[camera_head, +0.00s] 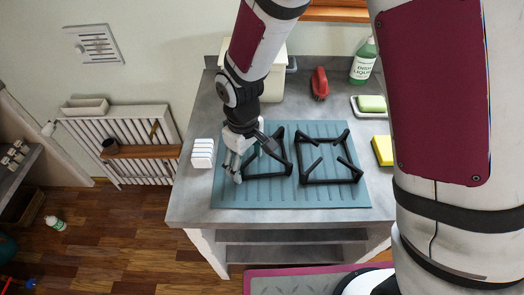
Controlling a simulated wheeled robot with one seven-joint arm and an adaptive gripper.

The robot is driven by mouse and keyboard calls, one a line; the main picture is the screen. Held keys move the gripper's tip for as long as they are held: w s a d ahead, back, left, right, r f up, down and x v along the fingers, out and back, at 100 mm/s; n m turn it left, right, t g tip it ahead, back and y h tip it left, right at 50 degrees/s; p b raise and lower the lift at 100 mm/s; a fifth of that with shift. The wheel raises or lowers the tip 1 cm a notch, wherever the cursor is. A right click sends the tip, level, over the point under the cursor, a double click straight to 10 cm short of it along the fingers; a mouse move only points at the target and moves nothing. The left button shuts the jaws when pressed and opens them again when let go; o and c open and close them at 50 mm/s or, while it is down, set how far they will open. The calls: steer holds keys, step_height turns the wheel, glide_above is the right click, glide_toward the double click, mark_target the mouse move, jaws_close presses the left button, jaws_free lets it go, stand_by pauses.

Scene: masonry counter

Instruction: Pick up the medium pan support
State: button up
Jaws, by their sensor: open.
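Two black pan supports lie flat on a ribbed teal mat (287,197) on the counter. The left pan support (265,178) is partly hidden behind my gripper. The right pan support (333,181) is in full view, a squarish frame with prongs pointing inward. I cannot tell for sure from their size which one is the medium pan support. My gripper (247,166) is open, pointing down at the left side of the left pan support. Its fingers overlap that support's left edge in the picture; whether they touch it is unclear.
A yellow sponge (382,150), a dish with a green bar (372,104), a green soap bottle (363,64) and a red object (319,83) stand to the right and back. My arm hides part of the right side.

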steer(key=shift+f, duration=0.15)
steer(key=c, duration=1.3)
